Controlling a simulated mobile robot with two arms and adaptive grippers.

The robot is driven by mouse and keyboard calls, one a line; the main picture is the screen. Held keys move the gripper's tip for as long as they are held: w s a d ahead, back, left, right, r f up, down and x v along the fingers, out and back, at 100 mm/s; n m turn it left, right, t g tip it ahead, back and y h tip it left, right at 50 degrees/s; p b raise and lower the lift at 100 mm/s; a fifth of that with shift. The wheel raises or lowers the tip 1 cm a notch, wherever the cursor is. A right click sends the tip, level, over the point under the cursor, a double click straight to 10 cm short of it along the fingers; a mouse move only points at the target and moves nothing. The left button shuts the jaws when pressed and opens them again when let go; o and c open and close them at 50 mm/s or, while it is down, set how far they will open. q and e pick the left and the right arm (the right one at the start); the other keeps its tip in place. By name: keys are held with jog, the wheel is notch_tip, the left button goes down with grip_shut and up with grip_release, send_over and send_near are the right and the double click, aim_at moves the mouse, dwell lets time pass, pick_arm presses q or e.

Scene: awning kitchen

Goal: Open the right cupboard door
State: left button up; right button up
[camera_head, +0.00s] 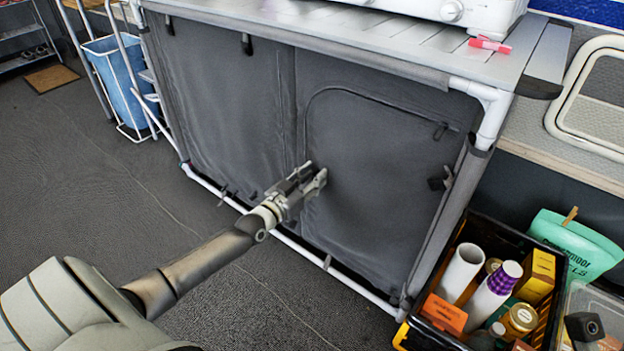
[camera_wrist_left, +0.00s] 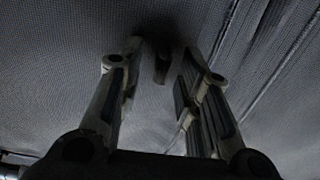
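The right cupboard door (camera_head: 385,175) is a grey fabric panel with a curved seam or zip line along its top, on the right half of the cupboard front. It looks closed. My left gripper (camera_head: 313,177) is at the door's left edge, close to the fabric; I cannot tell if it touches. In the left wrist view its two fingers (camera_wrist_left: 160,58) stand apart. A small dark tab (camera_wrist_left: 162,68), perhaps a door pull, shows between the fingertips, with gaps beside it. My right gripper is not in view.
The left cupboard panel (camera_head: 225,115) hangs flat. A black crate (camera_head: 408,333) with bottles and boxes stands at the cupboard's right front corner. A blue bin (camera_head: 115,80) stands at the left. The grey floor (camera_head: 150,215) in front is clear. A white appliance (camera_head: 450,10) is on top.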

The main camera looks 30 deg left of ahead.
pick_arm(q)
grip_shut()
jog(key=shift+s+p, duration=0.2)
jog(key=shift+p, duration=0.15)
dwell(0.3)
